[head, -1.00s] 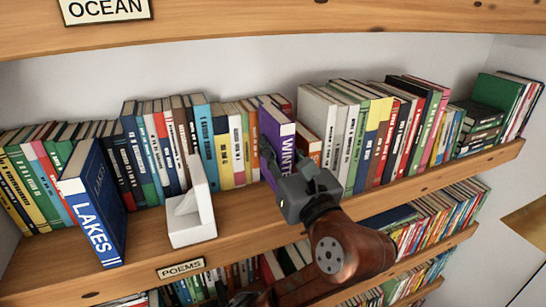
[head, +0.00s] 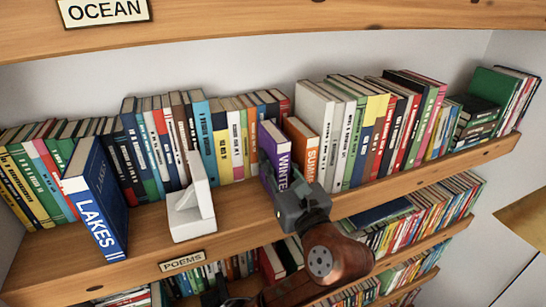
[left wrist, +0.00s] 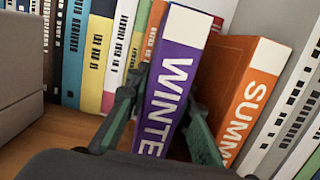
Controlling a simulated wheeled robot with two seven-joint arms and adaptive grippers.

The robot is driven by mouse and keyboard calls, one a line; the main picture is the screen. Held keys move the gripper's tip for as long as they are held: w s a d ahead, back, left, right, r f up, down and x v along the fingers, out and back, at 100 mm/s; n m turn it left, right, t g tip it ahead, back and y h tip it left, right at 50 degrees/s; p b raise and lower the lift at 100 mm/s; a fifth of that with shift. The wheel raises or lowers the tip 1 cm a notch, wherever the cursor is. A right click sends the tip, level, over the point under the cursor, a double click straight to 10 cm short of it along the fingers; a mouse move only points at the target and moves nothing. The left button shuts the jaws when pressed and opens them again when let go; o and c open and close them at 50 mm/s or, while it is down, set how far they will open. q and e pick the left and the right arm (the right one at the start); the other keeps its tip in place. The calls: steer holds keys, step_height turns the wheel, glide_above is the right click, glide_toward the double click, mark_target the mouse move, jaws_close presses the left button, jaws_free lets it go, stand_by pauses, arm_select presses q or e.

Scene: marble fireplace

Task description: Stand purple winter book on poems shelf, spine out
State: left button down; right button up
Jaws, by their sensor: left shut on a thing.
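The purple WINTER book (head: 273,142) is upright above the poems shelf (head: 140,245), with its titled spine facing out. My left gripper (head: 286,182) is shut on it. In the left wrist view the purple book (left wrist: 166,100) shows between the two fingers (left wrist: 160,125), one on each side. The book leans slightly in that view. Its lower end is hidden by the gripper, so I cannot tell whether it touches the shelf. The POEMS label (head: 182,262) is on the shelf's front edge. My right gripper is not in view.
The orange SUMMER book (head: 303,142) stands close to the right of the purple one. A white bookend (head: 190,215) and the blue LAKES book (head: 100,205) stand to the left. A row of books (head: 235,145) stands behind. Bare shelf shows between bookend and gripper.

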mark_target(283, 174)
arm_select(q)
steer(key=c, duration=1.7)
jaws_free()
steer(key=shift+r, duration=0.2)
steer(key=b+v, duration=0.4)
steer(key=v, duration=0.6)
steer(key=shift+s+d+f, duration=0.15)
steer(key=shift+s+f, duration=0.05)
steer(key=shift+s, duration=0.1)
steer(key=shift+s+d, duration=0.25)
steer(key=shift+s, duration=0.4)
